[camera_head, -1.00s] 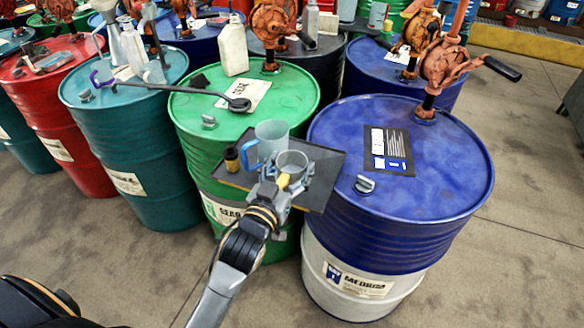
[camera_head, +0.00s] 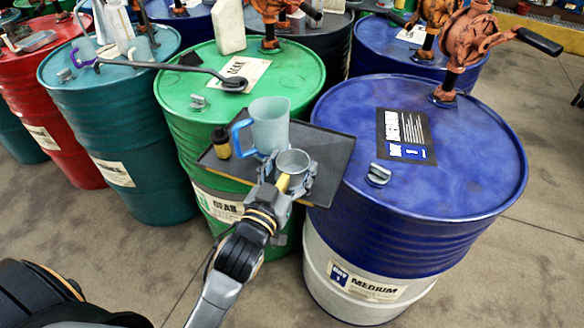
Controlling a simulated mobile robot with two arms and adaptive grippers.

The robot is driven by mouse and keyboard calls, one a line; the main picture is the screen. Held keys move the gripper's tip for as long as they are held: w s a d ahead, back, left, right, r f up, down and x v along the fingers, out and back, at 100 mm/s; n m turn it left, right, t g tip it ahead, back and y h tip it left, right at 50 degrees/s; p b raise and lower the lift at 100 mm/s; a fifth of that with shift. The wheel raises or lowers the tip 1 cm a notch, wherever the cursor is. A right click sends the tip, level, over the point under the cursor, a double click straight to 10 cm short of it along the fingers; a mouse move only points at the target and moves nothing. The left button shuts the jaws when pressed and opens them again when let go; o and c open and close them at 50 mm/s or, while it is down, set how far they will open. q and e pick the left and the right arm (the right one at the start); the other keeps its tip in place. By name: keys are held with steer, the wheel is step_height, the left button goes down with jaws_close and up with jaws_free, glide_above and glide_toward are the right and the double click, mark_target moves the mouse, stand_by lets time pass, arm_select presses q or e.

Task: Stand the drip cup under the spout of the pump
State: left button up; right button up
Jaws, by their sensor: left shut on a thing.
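The drip cup (camera_head: 293,160), a small grey round cup with an open top, is upright in the jaws of my left gripper (camera_head: 291,178). It is over or on the dark tray; I cannot tell whether its base touches. The rust-orange pump (camera_head: 462,50) stands at the back of the blue drum (camera_head: 450,170), with a black-gripped crank handle pointing right. The pump is up and to the right of my gripper, well apart from the cup. Its spout is hard to make out. My right gripper is not in view.
The dark tray (camera_head: 335,150) also bears a clear jug (camera_head: 270,128) with a blue handle and a small dark bottle (camera_head: 221,143) with a yellow label. A green drum (camera_head: 285,75) stands behind, with a long tool on top. The blue drum's front top is mostly clear.

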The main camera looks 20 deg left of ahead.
arm_select(q)
steer(key=shift+s+r, duration=0.15)
steer(key=shift+s, duration=0.05)
steer(key=shift+f, duration=0.2)
steer(key=o, duration=1.4)
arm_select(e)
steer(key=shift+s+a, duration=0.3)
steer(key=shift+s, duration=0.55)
arm_select(q)
steer(key=shift+r, duration=0.1)
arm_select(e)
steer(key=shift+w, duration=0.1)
arm_select(q)
steer(key=s+b, duration=0.1)
steer(key=s, duration=1.1)
steer(key=shift+a+r, duration=0.1)
steer(key=shift+a, duration=0.05)
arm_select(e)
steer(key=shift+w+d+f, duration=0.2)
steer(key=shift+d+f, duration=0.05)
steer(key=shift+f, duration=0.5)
arm_select(q)
steer(key=shift+w, duration=0.1)
